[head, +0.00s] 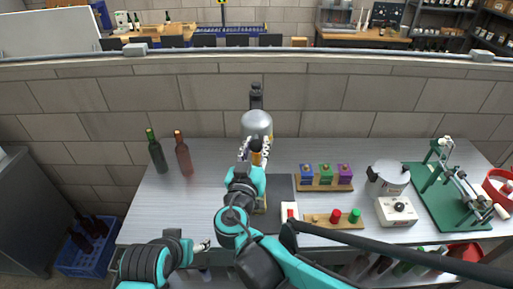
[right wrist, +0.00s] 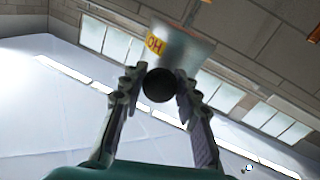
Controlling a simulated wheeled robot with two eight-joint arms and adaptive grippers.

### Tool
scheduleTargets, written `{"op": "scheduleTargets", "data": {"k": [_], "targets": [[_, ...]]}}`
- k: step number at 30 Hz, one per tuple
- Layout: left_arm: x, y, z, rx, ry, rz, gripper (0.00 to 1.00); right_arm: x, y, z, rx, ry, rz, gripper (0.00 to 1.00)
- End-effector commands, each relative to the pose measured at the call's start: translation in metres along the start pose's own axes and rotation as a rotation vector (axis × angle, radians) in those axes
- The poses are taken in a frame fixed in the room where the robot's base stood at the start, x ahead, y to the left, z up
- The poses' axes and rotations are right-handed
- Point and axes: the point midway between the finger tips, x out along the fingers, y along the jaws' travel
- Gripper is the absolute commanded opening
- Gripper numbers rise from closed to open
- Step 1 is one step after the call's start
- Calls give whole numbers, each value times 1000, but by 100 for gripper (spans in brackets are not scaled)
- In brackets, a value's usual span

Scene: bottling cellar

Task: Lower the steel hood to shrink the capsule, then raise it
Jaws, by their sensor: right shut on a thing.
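The steel hood (head: 257,122) is a rounded grey shape on a dark stand (head: 256,95) at the back middle of the bench. In the right wrist view the hood (right wrist: 182,48) is a pale metal cylinder with a yellow label, and a black ball knob (right wrist: 158,86) shows in front of it. My right gripper (head: 256,151) is just in front of the hood, its fingers shut on the knob. The capsule, and any bottle under the hood, are hidden behind my right gripper and arm. My left gripper (head: 203,246) is low at the front edge; its fingers are too small to judge.
Two bottles (head: 157,152) (head: 184,154) stand on the left of the bench (head: 140,205). To the right are a wooden rack (head: 325,187), a board (head: 320,221) with coloured pieces, a pot (head: 388,180) and a green-based machine (head: 468,212). The left of the bench is mostly clear.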

Motion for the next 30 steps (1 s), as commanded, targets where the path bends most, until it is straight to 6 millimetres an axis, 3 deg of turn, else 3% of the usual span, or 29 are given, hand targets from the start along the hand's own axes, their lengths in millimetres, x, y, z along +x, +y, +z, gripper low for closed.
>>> {"op": "scheduleTargets", "data": {"k": [9,10,12,23,30], "targets": [[-1,0,0,0,0,0,71,1,1,-6,-8,9,3,0],[-1,0,0,0,0,0,71,1,1,-6,-8,9,3,35],[-1,0,0,0,0,0,71,1,1,-5,-7,8,3,52],[-1,0,0,0,0,0,71,-4,0,-4,-5,6,1,52],[-1,0,0,0,0,0,71,-45,-1,-4,-5,7,-4,52]]}}
